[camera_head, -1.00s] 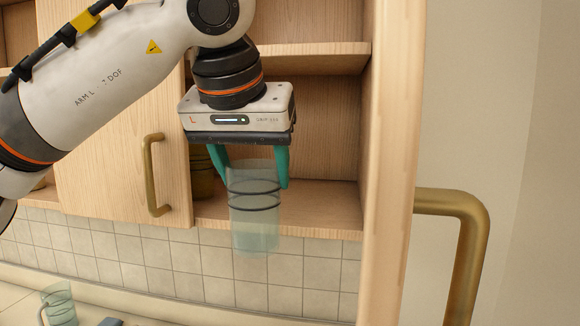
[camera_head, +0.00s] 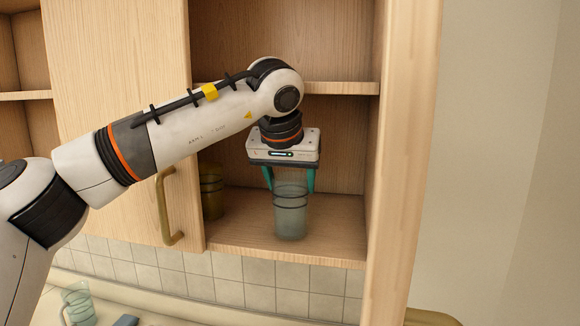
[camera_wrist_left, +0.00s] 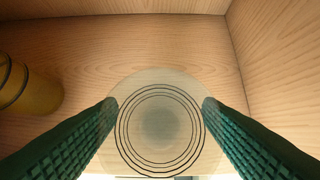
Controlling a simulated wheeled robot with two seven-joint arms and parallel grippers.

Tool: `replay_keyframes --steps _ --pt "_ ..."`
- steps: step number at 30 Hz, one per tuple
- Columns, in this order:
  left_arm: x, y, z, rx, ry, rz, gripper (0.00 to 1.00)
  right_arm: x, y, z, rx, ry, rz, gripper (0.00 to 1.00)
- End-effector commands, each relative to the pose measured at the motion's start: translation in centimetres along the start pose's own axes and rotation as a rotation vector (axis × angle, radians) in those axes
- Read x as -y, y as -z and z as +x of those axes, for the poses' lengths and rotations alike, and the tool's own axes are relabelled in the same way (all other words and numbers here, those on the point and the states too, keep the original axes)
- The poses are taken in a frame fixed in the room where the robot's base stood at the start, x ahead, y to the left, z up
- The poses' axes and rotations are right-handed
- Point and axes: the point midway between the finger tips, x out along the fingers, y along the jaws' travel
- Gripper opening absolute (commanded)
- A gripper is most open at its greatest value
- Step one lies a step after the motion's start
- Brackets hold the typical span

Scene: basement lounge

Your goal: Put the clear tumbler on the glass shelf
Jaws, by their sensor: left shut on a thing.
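The clear tumbler (camera_head: 291,222) is a see-through, slightly bluish glass with dark rings near its top. It is upright in the open cabinet, over the lower wooden shelf (camera_head: 330,228). My left gripper (camera_head: 290,186) comes down from above and is shut on the tumbler, with teal fingers on either side of its upper part. The wrist view looks down on the tumbler (camera_wrist_left: 160,125) between the two fingers (camera_wrist_left: 160,105). I cannot tell for sure whether its base touches the shelf. My right gripper is not in view.
An amber ringed glass (camera_head: 212,190) stands on the shelf to the left, partly behind the door edge; it also shows in the wrist view (camera_wrist_left: 30,88). The cabinet's right wall (camera_head: 393,180) is close by. A clear mug (camera_head: 78,303) stands on the counter below.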

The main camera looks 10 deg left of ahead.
Motion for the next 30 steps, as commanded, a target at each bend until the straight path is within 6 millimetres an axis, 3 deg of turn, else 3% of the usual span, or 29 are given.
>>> replay_keyframes --steps 12,13,16,27,30 --pt "0.0 0.4 0.5 0.000 0.001 -0.001 0.19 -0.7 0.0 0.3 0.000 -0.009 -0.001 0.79" --pt "0.0 0.3 0.4 -0.001 0.000 -0.001 0.65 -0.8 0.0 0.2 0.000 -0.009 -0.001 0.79" --pt "0.0 0.3 0.4 -0.001 0.000 -0.001 0.81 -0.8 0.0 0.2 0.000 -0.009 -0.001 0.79" --pt "0.0 0.0 -0.1 0.001 0.000 -0.001 0.82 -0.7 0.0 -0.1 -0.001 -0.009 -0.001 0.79" --pt "0.0 0.2 -1.0 0.002 0.000 -0.002 0.82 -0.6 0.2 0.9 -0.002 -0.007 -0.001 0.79"
